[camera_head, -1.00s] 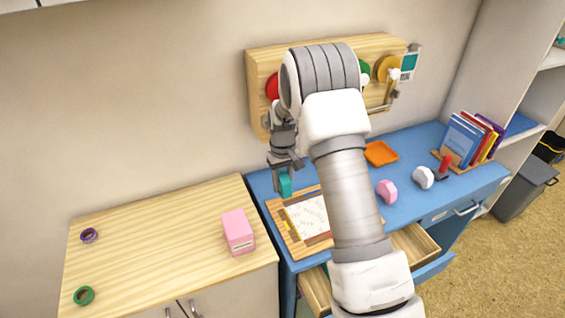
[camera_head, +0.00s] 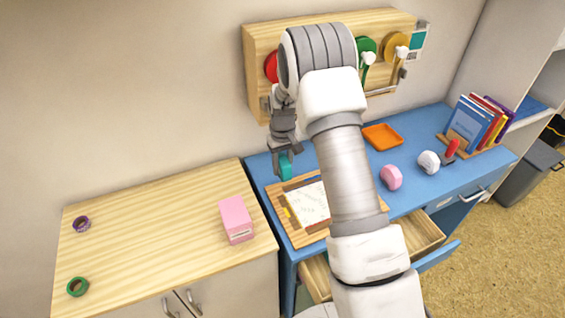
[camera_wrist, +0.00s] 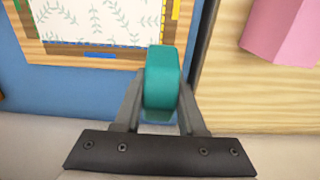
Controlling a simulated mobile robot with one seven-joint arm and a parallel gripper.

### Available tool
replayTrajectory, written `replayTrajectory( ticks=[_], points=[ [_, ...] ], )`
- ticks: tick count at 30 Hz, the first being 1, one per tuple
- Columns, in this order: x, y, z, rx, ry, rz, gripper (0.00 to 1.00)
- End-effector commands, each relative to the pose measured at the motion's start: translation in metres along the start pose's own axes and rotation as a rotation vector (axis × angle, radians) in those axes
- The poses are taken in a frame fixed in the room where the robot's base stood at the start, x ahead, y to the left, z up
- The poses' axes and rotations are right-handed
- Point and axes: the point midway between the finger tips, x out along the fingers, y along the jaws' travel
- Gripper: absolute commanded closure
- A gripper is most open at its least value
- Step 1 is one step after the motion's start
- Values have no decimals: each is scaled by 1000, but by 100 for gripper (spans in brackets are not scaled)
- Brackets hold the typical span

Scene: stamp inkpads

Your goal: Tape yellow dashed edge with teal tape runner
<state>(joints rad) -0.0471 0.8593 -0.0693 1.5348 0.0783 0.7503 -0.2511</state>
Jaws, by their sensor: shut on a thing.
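My gripper (camera_head: 286,160) is shut on the teal tape runner (camera_head: 285,167), above the back left of the blue desk. In the wrist view the teal tape runner (camera_wrist: 162,80) stands between the two fingers (camera_wrist: 160,105). A wooden board with a patterned white sheet (camera_head: 306,203) lies on the desk just in front of the runner. A yellow strip (camera_head: 287,213) shows on the sheet's left side in the head view. In the wrist view a yellow edge (camera_wrist: 176,10) shows at the top right of the sheet, with a blue strip (camera_wrist: 99,55) on the frame. My arm hides the board's right part.
A pink box (camera_head: 236,220) stands on the wooden cabinet at left, with purple (camera_head: 82,224) and green (camera_head: 77,287) tape rolls. An orange tray (camera_head: 382,137), pink and white runners, and books (camera_head: 475,122) stand on the desk. A drawer (camera_head: 420,235) is open.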

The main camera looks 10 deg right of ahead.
Motion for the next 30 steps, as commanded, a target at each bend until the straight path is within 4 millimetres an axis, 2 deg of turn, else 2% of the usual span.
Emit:
replayTrajectory(
  ticks=[1,4,17,30],
  points=[
    [8,0,0,0,0,0,100],
    [13,0,0,0,0,0,100],
    [16,0,0,0,0,0,100],
    [51,0,0,0,1,0,100]
  ],
)
